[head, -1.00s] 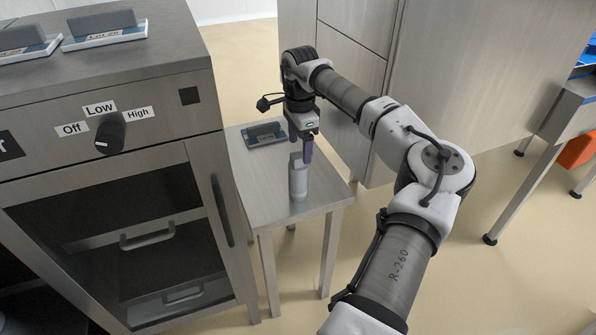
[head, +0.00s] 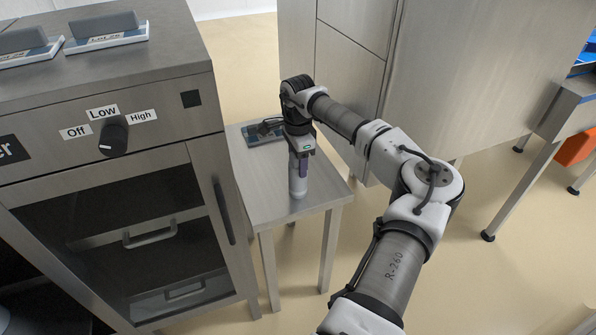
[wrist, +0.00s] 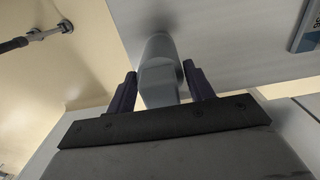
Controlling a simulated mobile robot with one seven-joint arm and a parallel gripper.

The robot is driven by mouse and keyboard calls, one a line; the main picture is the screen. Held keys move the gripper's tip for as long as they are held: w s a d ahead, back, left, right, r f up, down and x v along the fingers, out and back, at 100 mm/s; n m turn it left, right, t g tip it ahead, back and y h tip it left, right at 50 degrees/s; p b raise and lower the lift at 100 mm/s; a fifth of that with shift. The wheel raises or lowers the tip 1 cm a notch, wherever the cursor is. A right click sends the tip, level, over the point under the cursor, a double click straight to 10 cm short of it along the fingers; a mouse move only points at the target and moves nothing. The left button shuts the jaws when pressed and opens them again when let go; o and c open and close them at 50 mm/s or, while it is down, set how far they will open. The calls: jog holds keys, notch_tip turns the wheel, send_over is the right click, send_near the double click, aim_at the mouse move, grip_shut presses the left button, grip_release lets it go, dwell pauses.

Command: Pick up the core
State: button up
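The core (head: 298,186), a pale grey cylinder with a narrower, flat-sided upper part, stands upright on the small steel table. My gripper (head: 299,168) points down over it, its purple fingers around the upper part. In the wrist view the core (wrist: 160,88) lies between the two fingers of my gripper (wrist: 160,70), one on each side. A narrow gap seems to show on both sides, so the gripper looks open. In the head view the gripper hides the core's top.
The small table (head: 322,194) stands beside the sealer (head: 160,160), whose knob (head: 113,137) and door handle are on its front. A dark labelled block (head: 262,133) lies at the table's back. A steel cabinet (head: 440,70) stands behind my arm.

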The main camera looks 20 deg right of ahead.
jog(key=c, duration=0.6)
jog(key=shift+r, duration=0.15)
